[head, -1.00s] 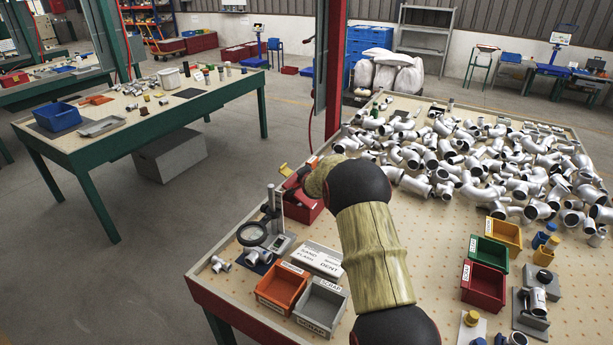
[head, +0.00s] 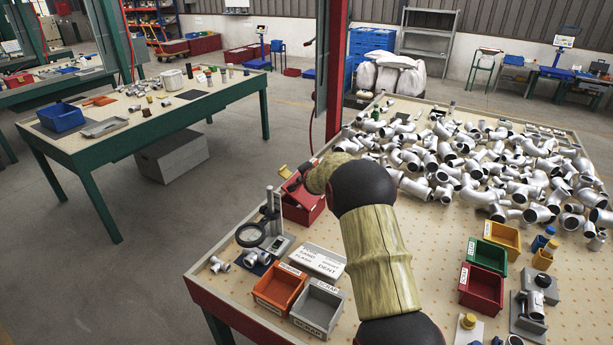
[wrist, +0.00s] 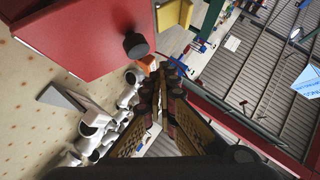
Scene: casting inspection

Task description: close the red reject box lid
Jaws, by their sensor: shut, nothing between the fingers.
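The red reject box (head: 303,212) stands at the left edge of the near workbench, partly behind my arm in the head view. Its red lid (head: 293,184) is tilted up above the box and is not flat on it. In the wrist view a large red panel (wrist: 75,30), which looks like the lid, fills the upper left, with a round black knob (wrist: 136,45) on it. My gripper (wrist: 160,80) is shut and empty, with its fingertips just below the knob. I cannot tell whether they touch the panel. In the head view the fingers are mostly hidden.
A magnifier stand (head: 252,234), an orange bin (head: 279,289) and a grey scrap bin (head: 318,307) stand in front of the box. Many silver pipe castings (head: 470,160) cover the back of the bench. A red post (head: 335,70) rises behind the box.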

